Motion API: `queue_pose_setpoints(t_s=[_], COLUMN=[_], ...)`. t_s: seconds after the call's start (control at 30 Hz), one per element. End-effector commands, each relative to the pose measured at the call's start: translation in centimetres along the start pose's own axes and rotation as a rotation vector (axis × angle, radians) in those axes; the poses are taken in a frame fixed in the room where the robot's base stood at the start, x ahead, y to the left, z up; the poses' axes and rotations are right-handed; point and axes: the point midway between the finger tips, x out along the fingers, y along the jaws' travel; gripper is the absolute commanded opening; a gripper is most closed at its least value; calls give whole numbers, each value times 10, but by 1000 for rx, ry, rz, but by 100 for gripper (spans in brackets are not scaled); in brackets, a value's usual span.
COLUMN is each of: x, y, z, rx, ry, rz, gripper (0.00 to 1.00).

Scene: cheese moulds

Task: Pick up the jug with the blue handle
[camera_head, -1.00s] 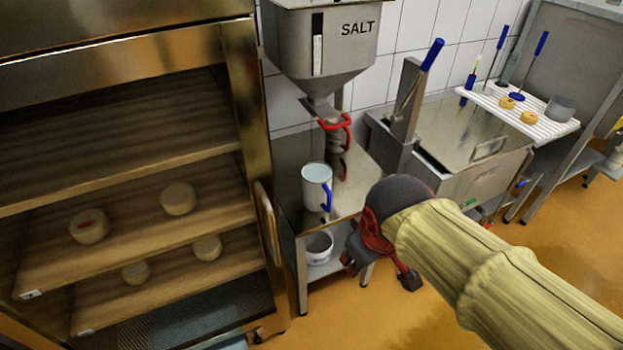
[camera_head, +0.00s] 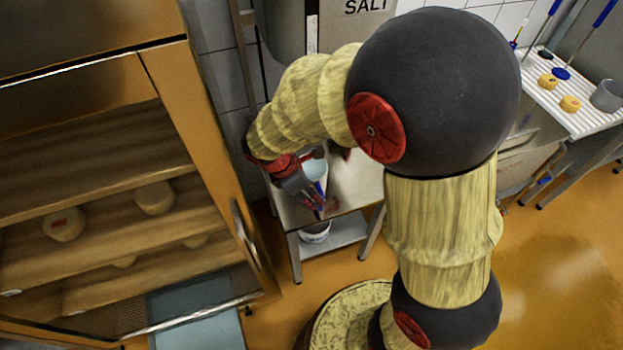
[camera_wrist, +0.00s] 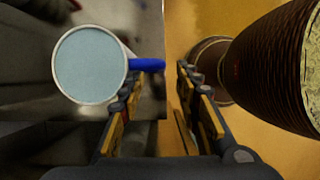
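The jug (camera_head: 315,169) stands on the steel table under the salt hopper, partly hidden by my gripper (camera_head: 318,204) in the head view. In the wrist view the jug (camera_wrist: 90,65) shows from above, with a white rim and a pale blue inside. Its blue handle (camera_wrist: 148,63) points right, toward the space between my fingertips. My gripper (camera_wrist: 168,78) is open, its fingers apart. The left fingertip is close by the handle; I cannot tell whether they touch. The handle also shows in the head view (camera_head: 320,187).
The steel table (camera_head: 355,185) has a bucket (camera_head: 316,232) on its lower shelf. A wooden rack with cheeses (camera_head: 155,198) stands close on the left. A white draining shelf (camera_head: 590,120) is at the right. My arm hides much of the middle.

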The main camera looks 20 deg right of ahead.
Motion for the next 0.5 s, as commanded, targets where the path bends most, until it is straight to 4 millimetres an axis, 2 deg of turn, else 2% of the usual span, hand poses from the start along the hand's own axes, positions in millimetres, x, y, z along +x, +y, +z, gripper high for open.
queue_pose_setpoints(t_s=[0.13, 0.37, 0.5], x=[18, 35, 56], y=[-1, -1, -1], z=[-1, -3, -8], rx=[0, 1, 2], ry=[-1, -1, -1], rz=[-4, -2, -4], gripper=[33, 33, 33])
